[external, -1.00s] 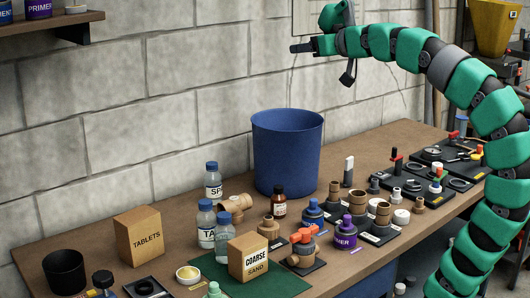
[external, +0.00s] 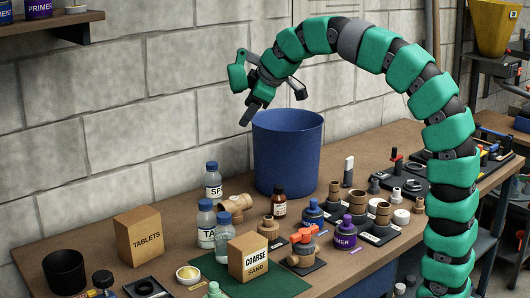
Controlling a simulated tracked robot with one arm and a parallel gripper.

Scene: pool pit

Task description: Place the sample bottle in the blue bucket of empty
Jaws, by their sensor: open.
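The blue bucket (external: 287,155) stands upright at the back of the bench against the block wall; its inside is mostly hidden. I cannot tell which is the sample bottle.
A tablets box (external: 138,237), a sand box (external: 248,258) and a black cup (external: 65,271) stand at the left and front. Pipe fittings and purple-capped primer (external: 347,233) crowd the bench in front of the bucket. A shelf (external: 60,25) is at upper left.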

